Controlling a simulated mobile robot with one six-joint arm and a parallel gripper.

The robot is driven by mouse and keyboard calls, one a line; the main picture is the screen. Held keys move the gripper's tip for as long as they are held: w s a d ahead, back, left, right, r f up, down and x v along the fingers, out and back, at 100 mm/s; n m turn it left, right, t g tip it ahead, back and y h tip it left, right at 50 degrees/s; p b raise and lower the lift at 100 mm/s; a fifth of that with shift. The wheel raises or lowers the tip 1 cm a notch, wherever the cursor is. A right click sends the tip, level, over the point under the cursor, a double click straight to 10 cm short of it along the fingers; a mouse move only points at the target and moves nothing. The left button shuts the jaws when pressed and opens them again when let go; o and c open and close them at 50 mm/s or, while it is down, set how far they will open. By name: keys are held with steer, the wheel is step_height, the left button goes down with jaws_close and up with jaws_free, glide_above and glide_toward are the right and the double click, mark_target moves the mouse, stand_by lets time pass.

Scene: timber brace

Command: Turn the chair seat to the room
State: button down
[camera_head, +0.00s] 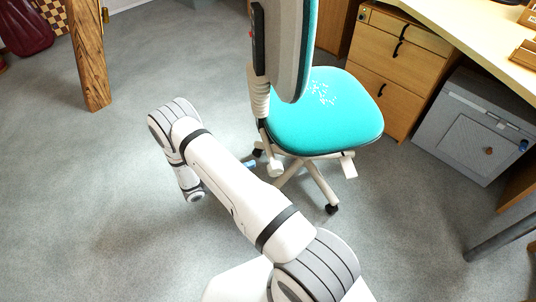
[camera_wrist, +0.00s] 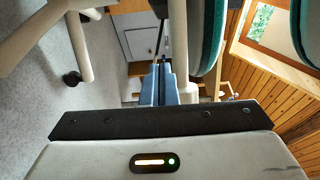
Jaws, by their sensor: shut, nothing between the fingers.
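The swivel chair (camera_head: 318,112) has a turquoise seat and stands on a pale base with castors. Its backrest (camera_head: 284,45) rises at the seat's left, and the seat extends right toward the desk drawers. My gripper (camera_head: 250,163) is low beside the chair's base, left of and below the seat; my arm hides most of it. In the wrist view its blue fingers (camera_wrist: 158,85) are together with nothing between them. They lie beside a pale chair part (camera_wrist: 178,45) and a turquoise-edged cushion (camera_wrist: 208,40); whether they touch is unclear.
A desk (camera_head: 440,28) with wooden drawers (camera_head: 392,62) stands behind the chair's right side. A grey cabinet (camera_head: 472,128) is farther right. A timber post (camera_head: 89,55) leans at the upper left. The grey carpet (camera_head: 90,200) is clear at left and front.

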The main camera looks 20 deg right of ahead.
mark_target(269, 148)
steer(key=d+b, duration=0.1)
steer(key=d, duration=0.5)
steer(key=d+b, duration=0.1)
steer(key=d, duration=0.3)
steer(key=shift+w+d+f+b, duration=0.1)
steer(key=shift+w+f+b, duration=0.15)
steer(key=shift+w+b, duration=0.1)
steer(key=w+b, duration=0.1)
steer(key=w, duration=0.1)
steer(key=shift+w+d, duration=0.1)
steer(key=shift+w, duration=0.2)
steer(key=shift+w+d+r, duration=0.1)
steer(key=shift+w+r, duration=0.05)
steer(key=shift+w, duration=0.55)
